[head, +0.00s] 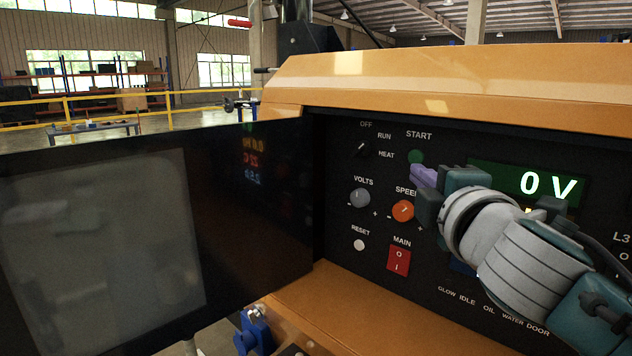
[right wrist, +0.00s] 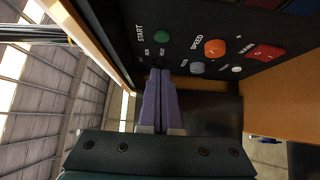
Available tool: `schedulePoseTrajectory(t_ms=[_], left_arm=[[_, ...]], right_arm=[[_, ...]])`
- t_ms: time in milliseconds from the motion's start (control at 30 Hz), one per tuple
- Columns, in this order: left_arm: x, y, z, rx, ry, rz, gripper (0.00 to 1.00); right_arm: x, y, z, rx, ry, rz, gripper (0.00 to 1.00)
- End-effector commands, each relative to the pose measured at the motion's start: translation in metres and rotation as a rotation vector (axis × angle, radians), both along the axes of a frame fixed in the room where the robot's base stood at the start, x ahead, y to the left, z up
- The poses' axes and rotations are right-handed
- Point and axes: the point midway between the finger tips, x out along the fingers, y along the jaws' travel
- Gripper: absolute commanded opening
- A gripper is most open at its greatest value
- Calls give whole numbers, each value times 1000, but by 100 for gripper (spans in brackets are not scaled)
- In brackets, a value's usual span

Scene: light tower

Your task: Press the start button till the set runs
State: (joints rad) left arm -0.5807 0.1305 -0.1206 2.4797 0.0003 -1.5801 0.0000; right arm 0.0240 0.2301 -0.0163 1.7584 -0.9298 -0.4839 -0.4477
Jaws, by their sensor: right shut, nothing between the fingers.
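The green start button (head: 416,157) sits under the word START on the black control panel (head: 340,190); it also shows in the right wrist view (right wrist: 161,37). My right gripper (head: 423,174) is shut and empty, its purple fingertips just below the button in the head view. In the right wrist view the fingers (right wrist: 160,78) point toward the panel, and the button shows clear of their tips. I cannot tell any contact. The voltage display (head: 548,185) reads 0 V, and my right arm hides the readouts below it. My left gripper is not in view.
A mode selector (head: 362,149), a volts knob (head: 360,197), an orange speed knob (head: 403,210), a white reset button (head: 359,245) and a red main switch (head: 399,261) surround the fingers. The dark open door (head: 240,215) stands left. An orange hood edge (head: 440,95) overhangs the panel.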

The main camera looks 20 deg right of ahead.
Motion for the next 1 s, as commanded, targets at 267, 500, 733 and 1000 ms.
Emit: schedulePoseTrajectory(t_ms=[267, 500, 733, 1000], left_arm=[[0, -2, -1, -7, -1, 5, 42], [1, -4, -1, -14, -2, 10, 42], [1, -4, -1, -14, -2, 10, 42], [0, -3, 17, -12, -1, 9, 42]], right_arm=[[-37, 16, -1, 1, 1, 3, 0], [-42, 18, 0, 1, 0, 3, 0], [-41, 19, -1, 1, 0, 3, 0], [-58, 16, 0, 162, 34, -49, 0]])
